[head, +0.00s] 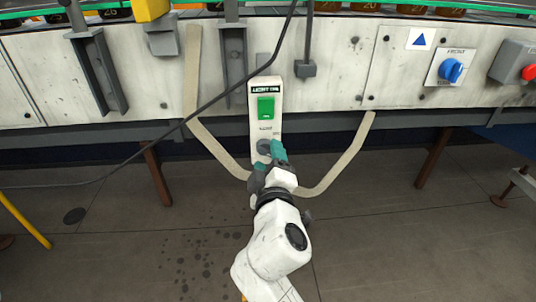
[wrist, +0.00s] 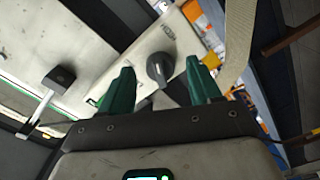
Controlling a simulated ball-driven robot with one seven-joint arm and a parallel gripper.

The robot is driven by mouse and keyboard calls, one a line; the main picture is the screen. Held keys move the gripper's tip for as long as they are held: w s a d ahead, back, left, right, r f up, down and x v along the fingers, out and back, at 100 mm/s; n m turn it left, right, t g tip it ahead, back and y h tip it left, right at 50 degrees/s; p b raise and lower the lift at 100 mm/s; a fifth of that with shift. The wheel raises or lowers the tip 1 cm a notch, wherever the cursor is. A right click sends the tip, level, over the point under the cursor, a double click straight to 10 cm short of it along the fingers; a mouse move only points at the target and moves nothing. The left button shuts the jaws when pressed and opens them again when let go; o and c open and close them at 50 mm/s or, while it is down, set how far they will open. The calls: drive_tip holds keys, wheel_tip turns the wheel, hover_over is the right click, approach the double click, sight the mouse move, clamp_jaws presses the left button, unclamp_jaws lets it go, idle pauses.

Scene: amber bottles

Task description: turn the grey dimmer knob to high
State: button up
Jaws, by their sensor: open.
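The grey dimmer knob (wrist: 158,68) sits on a narrow white panel (head: 264,88) with a large green switch (head: 265,107) above it. In the wrist view, the knob lies between the two teal fingers of my gripper (wrist: 161,72), with gaps on both sides. My gripper is open and empty. In the head view, my gripper (head: 271,158) is at the lower end of the panel and partly covers the knob (head: 263,146). I cannot tell how deep the fingertips reach around the knob.
A blue knob (head: 451,70) and a red button (head: 529,72) are on the machine front at right. A black cable (head: 208,105) hangs across in front of the machine, left of the panel. Beige strips (head: 345,155) run beside the panel. The floor below is mostly clear.

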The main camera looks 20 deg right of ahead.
drive_tip(key=p+v, duration=0.1)
drive_tip(key=v, duration=0.8)
